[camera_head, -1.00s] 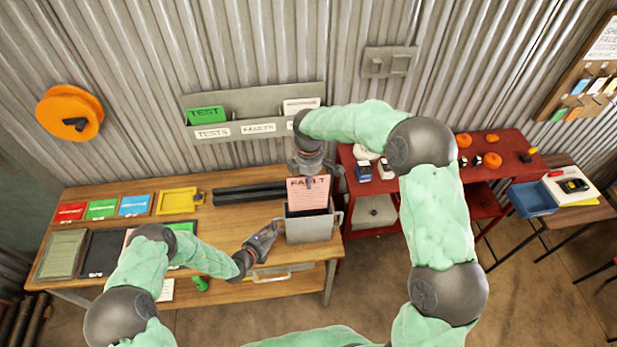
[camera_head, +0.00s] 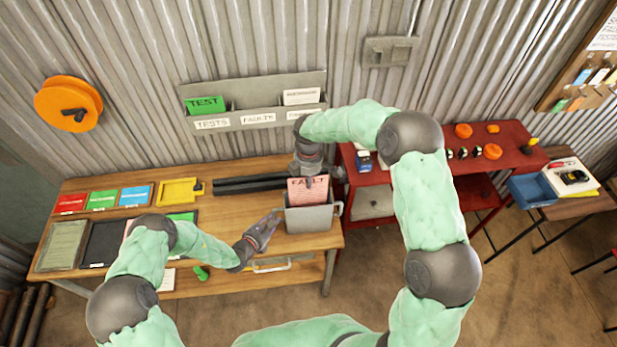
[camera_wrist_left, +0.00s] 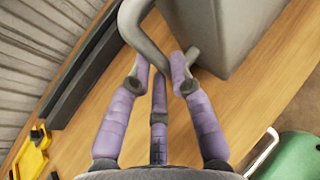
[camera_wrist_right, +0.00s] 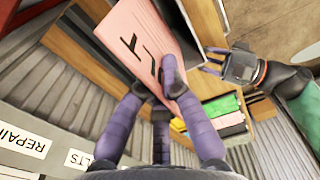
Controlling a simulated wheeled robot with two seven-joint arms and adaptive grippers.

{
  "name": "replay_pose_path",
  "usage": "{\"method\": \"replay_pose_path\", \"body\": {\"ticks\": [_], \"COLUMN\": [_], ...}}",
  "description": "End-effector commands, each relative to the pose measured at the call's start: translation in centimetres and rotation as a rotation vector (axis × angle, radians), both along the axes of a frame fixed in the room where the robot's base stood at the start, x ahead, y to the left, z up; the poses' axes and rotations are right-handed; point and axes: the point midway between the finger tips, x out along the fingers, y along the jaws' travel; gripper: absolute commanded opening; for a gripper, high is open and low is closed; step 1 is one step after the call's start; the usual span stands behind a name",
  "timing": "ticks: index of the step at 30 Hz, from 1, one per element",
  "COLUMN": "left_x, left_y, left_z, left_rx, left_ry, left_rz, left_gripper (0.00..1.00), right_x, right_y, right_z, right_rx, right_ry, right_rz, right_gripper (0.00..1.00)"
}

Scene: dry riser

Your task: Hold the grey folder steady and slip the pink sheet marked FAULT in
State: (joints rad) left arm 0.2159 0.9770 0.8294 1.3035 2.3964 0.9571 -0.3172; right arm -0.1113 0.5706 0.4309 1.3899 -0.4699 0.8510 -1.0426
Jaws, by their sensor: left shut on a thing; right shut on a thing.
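The grey folder (camera_head: 309,221) is an upright, open-topped holder with side handles, standing at the bench's right end. My left gripper (camera_head: 274,221) is shut on its left handle, which shows between the fingers in the left wrist view (camera_wrist_left: 140,28). The pink sheet marked FAULT (camera_head: 307,193) is upright, its lower part hidden behind the folder's front wall, so it appears to be inside the opening. My right gripper (camera_head: 314,176) is shut on the sheet's upper edge. The right wrist view shows the sheet (camera_wrist_right: 145,45) between the fingers.
A wall rack (camera_head: 235,115) with a green TEST card hangs behind the bench. Dark bars (camera_head: 248,186) lie left of the folder. A yellow tray (camera_head: 178,192) and coloured cards lie further left. A red table (camera_head: 470,165) stands to the right.

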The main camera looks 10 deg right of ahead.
Motion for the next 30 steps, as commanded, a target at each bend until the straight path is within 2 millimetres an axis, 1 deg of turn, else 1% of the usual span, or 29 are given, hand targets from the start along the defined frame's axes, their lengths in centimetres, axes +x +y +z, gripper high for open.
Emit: {"method": "replay_pose_path", "body": {"ticks": [18, 28, 30], "left_x": [0.0, 0.0, 0.0], "left_y": [0.0, 0.0, 0.0], "left_z": [0.0, 0.0, 0.0], "left_rx": [-0.001, -0.001, -0.001], "left_ry": [0.001, 0.001, 0.001], "left_rz": [0.000, 0.000, 0.000], "left_gripper": [0.00, 0.00, 0.00], "right_x": [0.0, 0.0, 0.0], "right_y": [0.0, 0.0, 0.0], "right_z": [-3.1, -3.4, -3.4], "right_rx": [0.000, 0.000, 0.000], "right_ry": [0.001, 0.000, 0.000], "right_rz": [-0.001, -0.001, -0.001], "right_gripper": [0.00, 0.00, 0.22]}}
